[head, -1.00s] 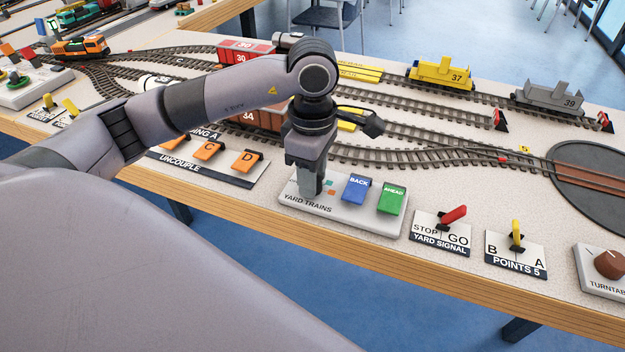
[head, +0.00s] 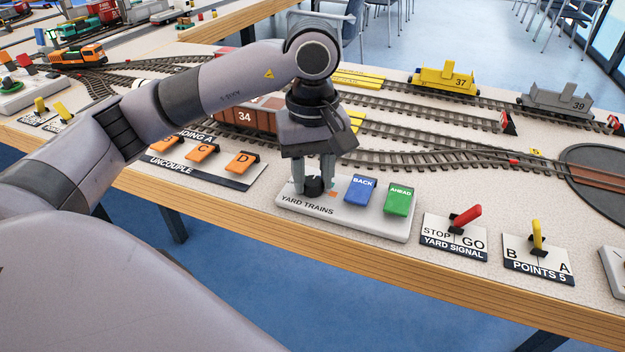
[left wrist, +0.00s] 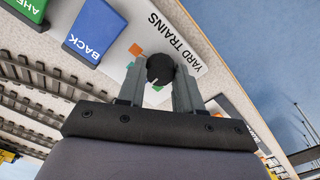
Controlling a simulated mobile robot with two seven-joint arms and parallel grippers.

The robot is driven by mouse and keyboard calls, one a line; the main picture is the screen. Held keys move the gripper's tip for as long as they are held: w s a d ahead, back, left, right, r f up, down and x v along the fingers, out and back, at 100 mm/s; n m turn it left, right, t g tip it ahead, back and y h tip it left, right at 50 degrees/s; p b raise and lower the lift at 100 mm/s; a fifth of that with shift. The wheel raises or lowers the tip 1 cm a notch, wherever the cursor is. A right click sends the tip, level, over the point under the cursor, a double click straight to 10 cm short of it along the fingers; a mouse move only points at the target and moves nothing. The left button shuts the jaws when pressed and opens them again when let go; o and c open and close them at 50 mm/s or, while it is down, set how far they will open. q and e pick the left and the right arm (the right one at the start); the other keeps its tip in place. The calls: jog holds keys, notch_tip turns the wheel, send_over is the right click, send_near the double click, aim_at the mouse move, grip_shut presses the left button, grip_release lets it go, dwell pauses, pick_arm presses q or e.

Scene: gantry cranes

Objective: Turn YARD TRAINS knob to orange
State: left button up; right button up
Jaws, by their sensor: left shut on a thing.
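The black YARD TRAINS knob (head: 314,187) stands at the left end of a pale panel (head: 375,227) near the table's front edge. My left gripper (head: 313,183) points down over it, one finger on each side, shut on the knob. The left wrist view shows the knob (left wrist: 161,67) between the two fingers, with a white pointer line on its lower left part. An orange mark (left wrist: 136,49) lies up and left of the knob there. Other marks are partly hidden by the fingers. My right gripper is not in view.
A blue BACK button (head: 361,190) and a green AHEAD button (head: 399,199) sit right of the knob. The YARD SIGNAL lever (head: 467,217) stands farther right. Orange uncouple switches (head: 241,161) lie left. Track and a brown wagon (head: 240,118) are behind.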

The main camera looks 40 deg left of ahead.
pick_arm(q)
jog(key=shift+m+b, duration=0.4)
jog(key=shift+m, duration=0.5)
jog(key=m+b, duration=0.1)
jog(key=m, duration=0.1)
jog(key=shift+m, duration=0.4)
jog(key=m+b, duration=0.1)
jog(key=m, duration=0.1)
jog(key=shift+m, duration=0.3)
jog(key=m+b, duration=0.1)
jog(key=m, duration=0.1)
jog(key=shift+m, duration=0.3)
jog(key=shift+m+b, duration=0.3)
jog(key=shift+m, duration=1.2)
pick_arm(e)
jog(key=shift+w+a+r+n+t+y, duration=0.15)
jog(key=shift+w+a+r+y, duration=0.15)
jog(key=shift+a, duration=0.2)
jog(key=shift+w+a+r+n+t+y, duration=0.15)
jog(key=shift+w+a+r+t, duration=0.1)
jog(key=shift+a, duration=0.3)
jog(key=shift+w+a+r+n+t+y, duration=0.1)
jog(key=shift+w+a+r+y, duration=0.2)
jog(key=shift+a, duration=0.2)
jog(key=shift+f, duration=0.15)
